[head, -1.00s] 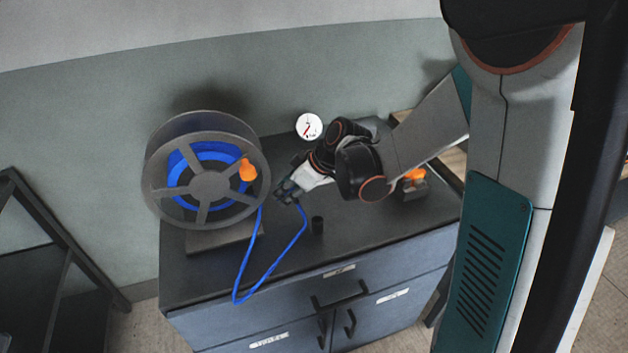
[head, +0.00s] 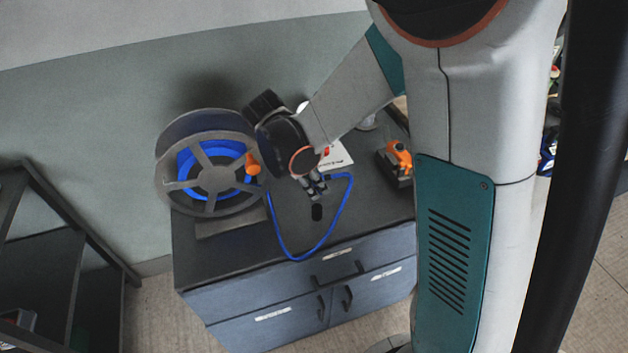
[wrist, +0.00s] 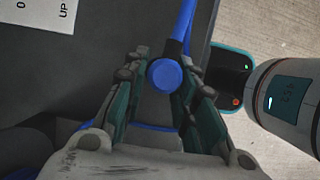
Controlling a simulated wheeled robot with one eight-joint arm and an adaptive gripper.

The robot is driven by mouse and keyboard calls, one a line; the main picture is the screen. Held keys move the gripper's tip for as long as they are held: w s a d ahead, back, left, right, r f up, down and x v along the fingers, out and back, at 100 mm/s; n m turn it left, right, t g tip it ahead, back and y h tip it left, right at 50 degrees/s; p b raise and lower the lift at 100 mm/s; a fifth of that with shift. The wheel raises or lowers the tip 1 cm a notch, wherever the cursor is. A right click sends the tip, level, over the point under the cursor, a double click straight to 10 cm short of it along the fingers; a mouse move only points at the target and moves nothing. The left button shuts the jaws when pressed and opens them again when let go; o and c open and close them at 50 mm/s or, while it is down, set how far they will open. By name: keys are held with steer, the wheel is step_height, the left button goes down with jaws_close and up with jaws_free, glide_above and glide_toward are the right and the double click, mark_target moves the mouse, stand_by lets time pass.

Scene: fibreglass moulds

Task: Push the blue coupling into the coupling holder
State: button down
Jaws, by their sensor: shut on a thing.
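My gripper (head: 317,185) is above the dark cabinet top in the head view, to the right of the hose reel. In the wrist view its two fingers (wrist: 163,78) are shut on the blue coupling (wrist: 165,75), whose round blue end faces the camera. The blue hose (wrist: 183,25) leads away from it. In the head view the coupling is too small to make out. A dark block with an orange top (head: 396,157) stands on the cabinet to the right of the gripper, apart from it. I cannot tell for certain whether it is the coupling holder.
The hose reel (head: 210,202) with blue hose and an orange knob (head: 252,165) stands at the cabinet's left. The hose (head: 297,258) loops over the front edge.

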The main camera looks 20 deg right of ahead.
steer(key=shift+f+b, duration=2)
steer(key=shift+f, duration=0.9)
steer(key=shift+a, duration=0.1)
stand_by(0.5)
steer(key=shift+f+b, duration=0.5)
steer(key=shift+b, duration=0.2)
steer(key=c, duration=1.2)
jaws_free()
steer(key=v, duration=1.2)
steer(key=shift+w, duration=0.1)
